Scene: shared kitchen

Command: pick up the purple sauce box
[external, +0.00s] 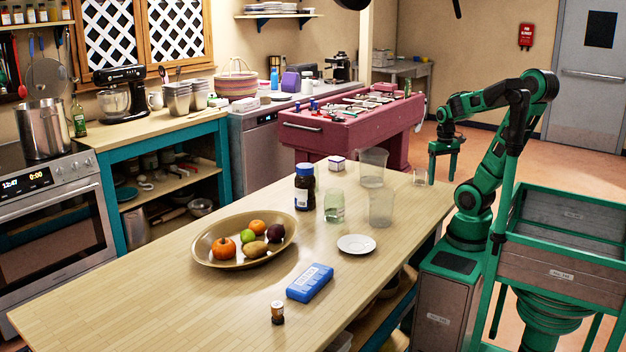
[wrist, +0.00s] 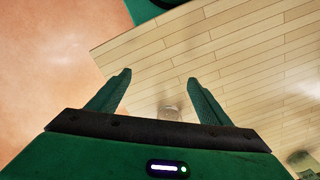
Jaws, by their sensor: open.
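A small box with a purple top and white sides (external: 337,163) stands on the far part of the wooden table (external: 180,290), left of a clear plastic cup. It looks like the purple sauce box, but its label is too small to read. My gripper (external: 443,177) is open and empty, pointing down near the table's far right end, well to the right of the box. In the wrist view my gripper (wrist: 159,80) shows two spread fingers over the table edge and floor. A faint clear glass (wrist: 170,108) shows between them. I cannot make out the purple box there.
Clear cups (external: 372,167) (external: 381,208), a glass jar (external: 334,206) and a dark bottle (external: 304,187) stand near the box. A white saucer (external: 356,244), blue box (external: 310,283), small brown bottle (external: 278,313) and fruit bowl (external: 215,260) are nearer. The table's near left is clear.

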